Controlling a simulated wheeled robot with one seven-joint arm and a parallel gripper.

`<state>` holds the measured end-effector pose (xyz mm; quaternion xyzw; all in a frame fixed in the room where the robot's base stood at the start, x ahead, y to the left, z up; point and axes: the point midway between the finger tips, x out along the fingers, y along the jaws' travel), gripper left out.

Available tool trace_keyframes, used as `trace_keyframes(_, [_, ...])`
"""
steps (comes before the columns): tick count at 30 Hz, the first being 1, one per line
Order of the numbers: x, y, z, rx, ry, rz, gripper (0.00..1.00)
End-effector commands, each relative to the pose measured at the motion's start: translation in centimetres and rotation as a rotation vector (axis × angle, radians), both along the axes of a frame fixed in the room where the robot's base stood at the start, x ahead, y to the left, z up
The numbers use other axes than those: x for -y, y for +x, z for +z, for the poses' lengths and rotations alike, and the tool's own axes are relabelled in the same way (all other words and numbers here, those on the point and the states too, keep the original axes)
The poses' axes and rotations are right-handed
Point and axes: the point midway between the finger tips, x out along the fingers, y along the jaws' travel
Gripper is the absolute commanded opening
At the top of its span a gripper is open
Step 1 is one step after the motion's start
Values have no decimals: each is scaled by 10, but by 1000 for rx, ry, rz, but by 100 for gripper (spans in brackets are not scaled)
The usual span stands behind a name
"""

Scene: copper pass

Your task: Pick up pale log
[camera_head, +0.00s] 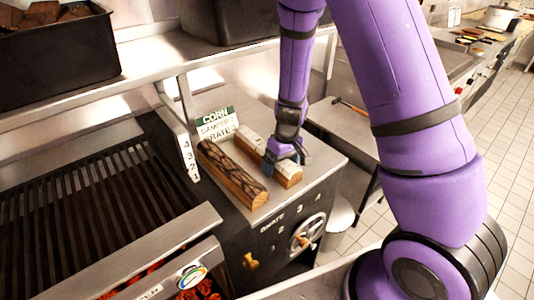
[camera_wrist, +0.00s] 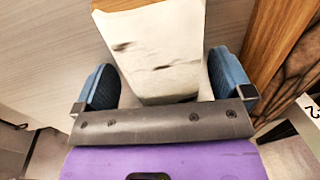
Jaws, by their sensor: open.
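The pale log (camera_head: 286,174) lies on the metal counter beside a darker log, partly hidden by my gripper in the head view. In the wrist view the pale log (camera_wrist: 158,50) has whitish bark with dark marks and runs between my two blue fingers. My gripper (camera_head: 283,152) is down over the pale log. In the wrist view my gripper (camera_wrist: 165,85) is open, one finger on each side of the log, with a visible gap at each finger.
The dark-barked log (camera_head: 232,172) lies close on the left; it also shows in the wrist view (camera_wrist: 290,50). A corn sign (camera_head: 215,124) stands behind it. A grill (camera_head: 90,210) is at left, with a shelf (camera_head: 140,62) above. A hammer-like tool (camera_head: 350,106) lies on the right.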

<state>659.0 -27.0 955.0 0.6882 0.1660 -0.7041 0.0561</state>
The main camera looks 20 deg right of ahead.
Motion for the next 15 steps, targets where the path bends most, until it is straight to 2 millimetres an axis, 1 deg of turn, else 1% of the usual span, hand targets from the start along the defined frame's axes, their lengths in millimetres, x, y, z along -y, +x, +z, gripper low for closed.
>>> trace_keyframes(8, [0, 0, -3, 1, 0, -1, 98])
trace_keyframes(9, [0, 0, -3, 1, 0, -1, 93])
trace_keyframes(11, [0, 0, -3, 1, 0, -1, 80])
trace_keyframes(12, [0, 0, -3, 0, 0, -1, 70])
trace_keyframes(14, [0, 0, -3, 0, 0, -1, 57])
trace_keyframes(15, [0, 0, -3, 0, 0, -1, 47])
